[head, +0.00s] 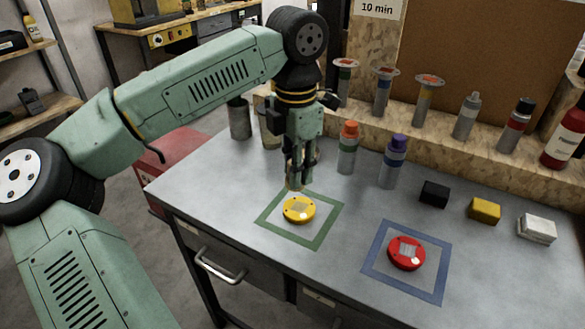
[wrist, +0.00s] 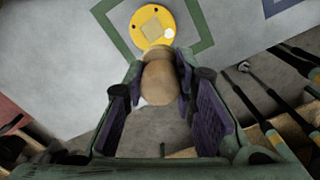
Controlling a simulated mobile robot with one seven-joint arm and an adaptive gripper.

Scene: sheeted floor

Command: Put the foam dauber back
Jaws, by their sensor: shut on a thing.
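My gripper (head: 303,155) points down over the grey table, near the back edge of the green square outline (head: 318,243). It is shut on a tan, rounded piece, which looks like the foam dauber (head: 294,180). In the wrist view the dauber (wrist: 160,82) sits between the dark finger pads of my gripper (wrist: 170,100). Its far end is close to a yellow disc (wrist: 153,25) with a pale square patch. The yellow disc (head: 299,209) lies inside the green outline. I cannot tell whether the dauber touches it.
A red disc (head: 407,253) lies in a blue outline (head: 440,290). Orange-capped (head: 347,150) and purple-capped (head: 393,165) bottles stand right of my gripper. Grey cups (head: 240,119) stand behind left. Black (head: 434,193), yellow (head: 484,210) and white (head: 537,228) blocks lie right. Bottles line a wooden ledge (head: 440,134).

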